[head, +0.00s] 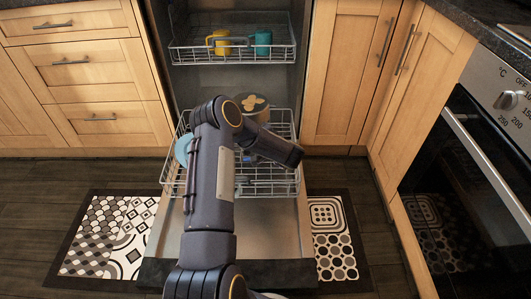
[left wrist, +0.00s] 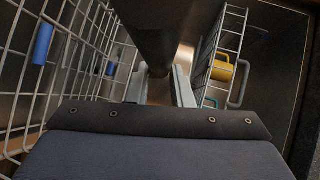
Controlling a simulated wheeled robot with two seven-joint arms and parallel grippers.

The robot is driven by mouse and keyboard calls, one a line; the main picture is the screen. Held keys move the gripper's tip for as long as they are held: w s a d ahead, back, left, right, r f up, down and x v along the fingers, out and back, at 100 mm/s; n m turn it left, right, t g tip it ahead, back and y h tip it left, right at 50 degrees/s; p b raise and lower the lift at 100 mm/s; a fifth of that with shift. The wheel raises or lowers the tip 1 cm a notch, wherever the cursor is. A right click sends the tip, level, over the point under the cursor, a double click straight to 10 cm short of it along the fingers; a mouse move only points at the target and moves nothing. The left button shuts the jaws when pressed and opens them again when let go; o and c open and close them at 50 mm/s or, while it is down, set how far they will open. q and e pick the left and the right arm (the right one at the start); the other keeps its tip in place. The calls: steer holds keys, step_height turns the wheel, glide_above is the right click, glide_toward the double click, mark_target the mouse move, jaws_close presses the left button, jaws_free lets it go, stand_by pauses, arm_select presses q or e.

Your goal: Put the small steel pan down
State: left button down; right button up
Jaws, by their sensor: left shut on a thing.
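In the left wrist view my left gripper (left wrist: 160,90) has its two pale fingers closed around a dark, thick shaft (left wrist: 150,30), which looks like the handle of the small steel pan. In the head view a round, shiny thing with tan reflections, probably the pan (head: 252,102), shows just beyond my left arm, over the back of the lower dishwasher rack (head: 283,128). My arm hides the fingers and part of the pan there. I cannot tell whether the pan touches the rack. My right gripper is not in view.
The upper rack (head: 190,57) holds a yellow mug (head: 219,43) and a teal mug (head: 262,42). A light blue plate (head: 183,148) stands at the left of the lower rack. The open dishwasher door (head: 275,225) lies below. An oven (head: 465,190) is at the right.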

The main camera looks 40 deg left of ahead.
arm_select(q)
steer(key=w+d+f+b, duration=0.3)
steer(key=w+f+b, duration=0.2)
steer(key=f, duration=0.4)
steer(key=shift+w+f+b, duration=0.3)
steer(key=shift+w+b, duration=0.1)
steer(key=shift+w, duration=0.25)
steer(key=shift+d, duration=0.1)
